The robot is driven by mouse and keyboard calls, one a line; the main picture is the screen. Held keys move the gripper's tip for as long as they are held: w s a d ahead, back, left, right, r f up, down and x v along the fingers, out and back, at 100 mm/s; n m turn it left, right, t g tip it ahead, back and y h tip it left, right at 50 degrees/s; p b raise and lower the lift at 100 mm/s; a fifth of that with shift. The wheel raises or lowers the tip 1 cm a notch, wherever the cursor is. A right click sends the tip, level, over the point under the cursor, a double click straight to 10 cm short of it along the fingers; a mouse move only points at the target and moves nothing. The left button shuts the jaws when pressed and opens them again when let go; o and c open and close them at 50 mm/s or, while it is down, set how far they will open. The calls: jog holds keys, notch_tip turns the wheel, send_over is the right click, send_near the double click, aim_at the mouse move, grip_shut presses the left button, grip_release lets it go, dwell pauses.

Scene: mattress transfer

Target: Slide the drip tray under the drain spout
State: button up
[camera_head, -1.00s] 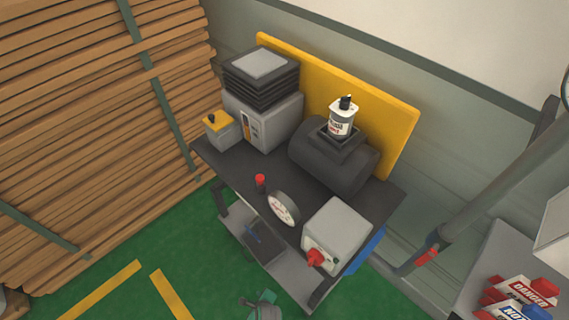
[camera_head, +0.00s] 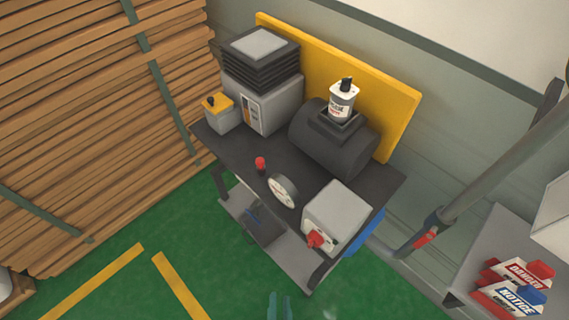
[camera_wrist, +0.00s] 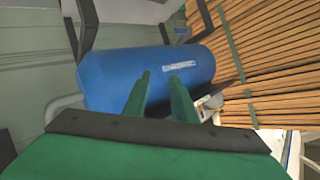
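A dark, flat, tray-like piece with a small blue part (camera_head: 252,215) lies on the lower shelf of the cart; it may be the drip tray (camera_head: 268,231), partly hidden by the top. I cannot make out a drain spout. A blue tank (camera_head: 368,240) shows below the cart's right side and fills the middle of the wrist view (camera_wrist: 110,75). My gripper (camera_head: 280,296) is at the bottom edge of the head view, in front of the cart. In the wrist view its two green fingers (camera_wrist: 160,77) stand apart with nothing between them, pointing toward the tank.
The cart's dark top (camera_head: 225,150) holds a grey box unit, a black cylinder with a bottle, a gauge (camera_head: 282,191) and a grey box with a red knob (camera_head: 320,239). Stacked timber (camera_head: 90,120) stands left. A bench with signs (camera_head: 515,285) is at right.

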notch_tip(320, 180, up, 13)
jog(key=s+d+n+t, duration=0.1)
jog(key=n+t, duration=0.1)
jog(key=n, duration=0.3)
jog(key=shift+s+d, duration=0.15)
jog(key=shift+s, duration=0.25)
grip_shut()
